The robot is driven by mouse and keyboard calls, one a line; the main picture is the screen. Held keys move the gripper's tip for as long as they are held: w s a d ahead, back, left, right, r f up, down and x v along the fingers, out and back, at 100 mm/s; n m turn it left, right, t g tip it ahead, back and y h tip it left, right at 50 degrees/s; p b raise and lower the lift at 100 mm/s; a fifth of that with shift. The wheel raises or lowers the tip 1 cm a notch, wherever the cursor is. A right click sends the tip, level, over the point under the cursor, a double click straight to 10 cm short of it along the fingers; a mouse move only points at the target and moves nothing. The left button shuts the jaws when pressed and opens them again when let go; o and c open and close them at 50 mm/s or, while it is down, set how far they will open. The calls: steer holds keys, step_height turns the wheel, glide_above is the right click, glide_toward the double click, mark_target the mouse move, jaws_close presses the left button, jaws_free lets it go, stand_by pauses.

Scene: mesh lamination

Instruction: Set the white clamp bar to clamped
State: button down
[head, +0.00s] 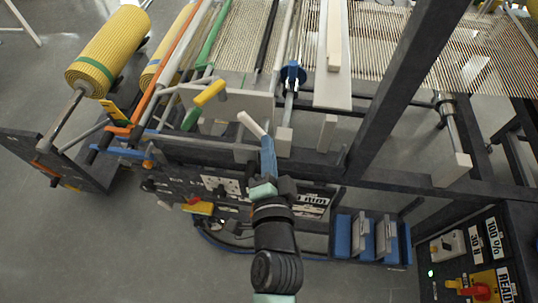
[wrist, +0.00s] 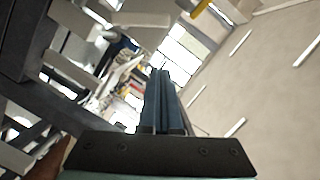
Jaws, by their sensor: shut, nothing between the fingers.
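A short white handle (head: 251,124), which looks like the lever of the white clamp bar, tilts up and to the left at the front edge of the machine. My gripper (head: 267,140) is right at its lower right end, with blue fingers pointing up at the machine. I cannot tell whether they touch the handle. In the wrist view my gripper (wrist: 160,74) has its two fingers together with nothing between them. The white handle cannot be made out in the wrist view.
A yellow lever (head: 209,93) and a green lever (head: 191,118) stand to the left of the white handle. A dark diagonal post (head: 405,75) rises to the right. A blue rack (head: 368,236) and a control panel (head: 468,262) are at the lower right.

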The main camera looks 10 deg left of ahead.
steer(key=shift+v, duration=0.85)
steer(key=shift+d, duration=0.15)
